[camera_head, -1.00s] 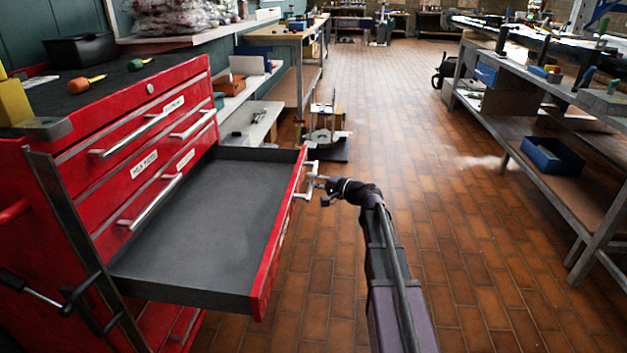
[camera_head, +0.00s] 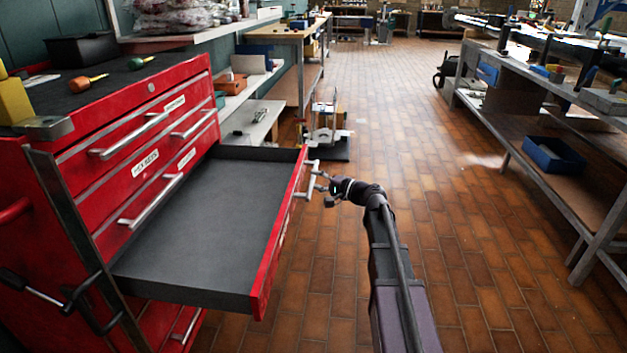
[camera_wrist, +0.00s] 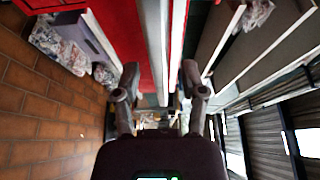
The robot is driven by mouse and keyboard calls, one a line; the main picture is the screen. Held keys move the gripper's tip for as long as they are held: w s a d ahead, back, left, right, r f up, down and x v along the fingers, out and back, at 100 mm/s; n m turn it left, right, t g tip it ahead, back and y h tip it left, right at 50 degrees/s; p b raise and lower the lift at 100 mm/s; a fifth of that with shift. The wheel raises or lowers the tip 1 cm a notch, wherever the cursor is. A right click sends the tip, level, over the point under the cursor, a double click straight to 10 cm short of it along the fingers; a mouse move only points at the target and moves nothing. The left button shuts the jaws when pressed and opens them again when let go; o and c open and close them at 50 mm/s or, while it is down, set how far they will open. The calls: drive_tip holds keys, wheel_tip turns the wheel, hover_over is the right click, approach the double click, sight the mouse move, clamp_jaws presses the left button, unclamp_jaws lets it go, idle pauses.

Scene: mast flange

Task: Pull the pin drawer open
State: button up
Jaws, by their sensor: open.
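A drawer (camera_head: 200,222) of the red tool cabinet (camera_head: 75,165) stands far out, with a dark, empty floor and a red front (camera_head: 274,250). Any label on that front is hidden from the head view, so I cannot read whether it is the pin drawer. Its pale handle (camera_head: 310,179) is on the outer side of the front. My gripper (camera_head: 324,186) is at the handle's far end, with its fingers apart. In the wrist view my gripper (camera_wrist: 160,80) shows a finger on each side of a pale bar (camera_wrist: 157,50); contact is unclear.
Closed drawers with pale handles, one labelled for hex keys, sit above the open one. Screwdrivers (camera_head: 87,83) lie on the cabinet top. A workbench (camera_head: 560,110) with a blue bin (camera_head: 553,155) stands at right. The tiled floor (camera_head: 420,180) between is mostly clear.

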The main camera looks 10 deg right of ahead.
drive_tip(key=v, duration=1)
drive_tip(key=shift+s+d, duration=0.25)
drive_tip(key=shift+a, duration=0.1)
drive_tip(key=s+a+f+n+g+h+p, duration=0.35)
drive_tip(key=s+a+f+g, duration=0.35)
drive_tip(key=a, duration=0.4)
drive_tip(key=s+f+n+g+h+p, duration=0.2)
drive_tip(key=s+n+g+h, duration=0.1)
drive_tip(key=s+h, duration=0.3)
drive_tip(key=s+f+n+g+h+p, duration=0.2)
drive_tip(key=s+h, duration=0.2)
drive_tip(key=s, duration=0.4)
wheel_tip(320, 180, up, 38)
drive_tip(key=p, duration=3.8)
drive_tip(key=shift+a, duration=0.2)
drive_tip(key=shift+s, duration=0.2)
